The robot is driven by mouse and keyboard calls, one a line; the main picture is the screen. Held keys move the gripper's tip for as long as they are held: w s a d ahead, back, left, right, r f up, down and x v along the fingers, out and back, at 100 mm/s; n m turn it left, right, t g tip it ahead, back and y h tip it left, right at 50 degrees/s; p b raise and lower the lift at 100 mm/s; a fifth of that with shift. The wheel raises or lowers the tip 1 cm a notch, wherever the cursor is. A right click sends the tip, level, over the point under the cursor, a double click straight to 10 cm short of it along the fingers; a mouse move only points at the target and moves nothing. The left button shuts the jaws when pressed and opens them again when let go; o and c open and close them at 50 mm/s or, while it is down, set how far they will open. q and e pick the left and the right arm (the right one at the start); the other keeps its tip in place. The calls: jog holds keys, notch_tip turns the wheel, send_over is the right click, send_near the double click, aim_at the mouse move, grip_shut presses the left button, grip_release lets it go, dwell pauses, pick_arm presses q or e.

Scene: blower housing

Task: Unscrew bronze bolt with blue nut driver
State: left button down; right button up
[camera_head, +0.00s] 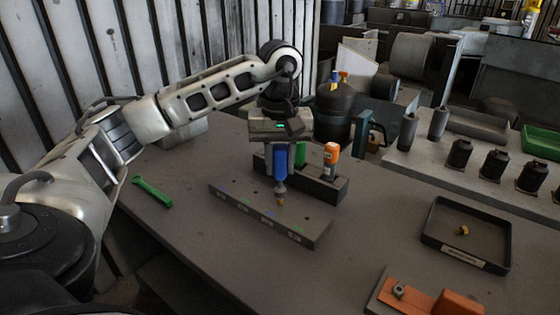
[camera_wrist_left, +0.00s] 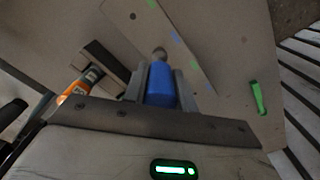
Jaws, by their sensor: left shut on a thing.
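My left gripper (camera_head: 281,163) is shut on the blue nut driver (camera_head: 280,170), holding it upright, shaft down, over the grey block (camera_head: 250,213). The driver's blue handle (camera_wrist_left: 161,87) also shows between the fingers in the left wrist view, with its metal socket end (camera_wrist_left: 159,53) beyond. A small bronze bolt (camera_head: 281,204) shows right at the driver's lower end, above or at the block's top. I cannot tell whether it is seated in the block. The right gripper is not in view.
A tool rack (camera_head: 325,186) with an orange-handled driver (camera_head: 331,152) stands close behind the block. A green wrench (camera_head: 153,191) lies left. A black tray (camera_head: 440,250) holding a small brass-coloured piece (camera_head: 463,230) is at the right. The table between block and tray is clear.

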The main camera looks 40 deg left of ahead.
aim_at(280, 147)
pick_arm(q)
jog(key=shift+r+p, duration=2.4)
jog(key=shift+r, duration=0.7)
jog(key=shift+f, duration=0.1)
